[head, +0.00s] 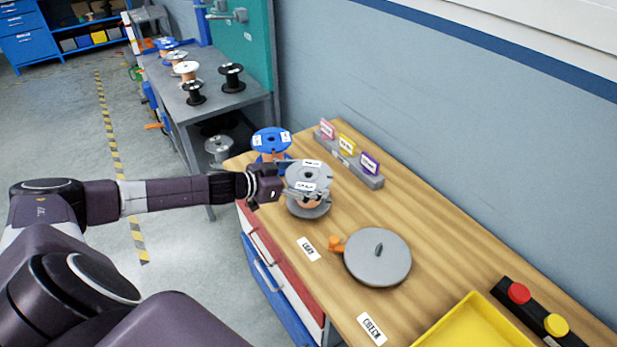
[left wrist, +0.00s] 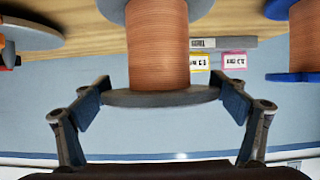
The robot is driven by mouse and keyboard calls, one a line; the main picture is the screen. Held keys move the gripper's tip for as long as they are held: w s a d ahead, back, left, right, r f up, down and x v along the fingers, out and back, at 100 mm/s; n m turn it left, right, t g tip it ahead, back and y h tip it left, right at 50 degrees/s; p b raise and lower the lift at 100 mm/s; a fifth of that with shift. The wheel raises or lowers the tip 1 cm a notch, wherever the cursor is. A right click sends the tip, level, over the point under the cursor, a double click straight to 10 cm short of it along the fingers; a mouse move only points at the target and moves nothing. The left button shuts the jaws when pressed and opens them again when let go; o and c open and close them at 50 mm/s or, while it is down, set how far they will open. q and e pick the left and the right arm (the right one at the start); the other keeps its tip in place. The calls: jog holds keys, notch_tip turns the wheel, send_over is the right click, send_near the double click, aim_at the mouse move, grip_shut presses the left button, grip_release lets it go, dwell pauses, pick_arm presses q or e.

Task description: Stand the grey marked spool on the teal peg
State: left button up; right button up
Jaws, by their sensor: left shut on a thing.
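The grey marked spool (head: 316,173) has grey flanges, white labels and copper-coloured wire. It is upright over the wooden bench; I cannot tell whether its lower flange touches the top. My left gripper (head: 284,190) reaches it from the left and is shut on it. In the left wrist view, which is upside down, the gripper's fingers (left wrist: 162,104) are on either side of one flange of the spool (left wrist: 158,45). A grey round plate (head: 372,266) with a short dark peg (head: 379,249) at its centre lies to the right. I make out no clearly teal peg. My right gripper is out of view.
A blue spool (head: 271,139) stands behind the gripper on the bench (head: 335,225). A grey holder (head: 372,180) with coloured tags runs along the wall. A yellow tray (head: 478,325) and a button box (head: 535,309) are at the near right. A side table (head: 222,99) holds several spools.

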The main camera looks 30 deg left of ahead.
pick_arm(q)
jog(key=shift+f, duration=0.5)
jog(key=shift+s+d+f+b, duration=0.1)
jog(key=shift+s+f+b, duration=0.05)
jog(key=shift+f+b, duration=0.2)
dwell(0.5)
jog(key=o, duration=1.9)
jog(key=shift+f, duration=0.1)
jog(key=shift+c, duration=0.2)
jog(key=shift+s, duration=0.1)
jog(key=shift+v, duration=5.85)
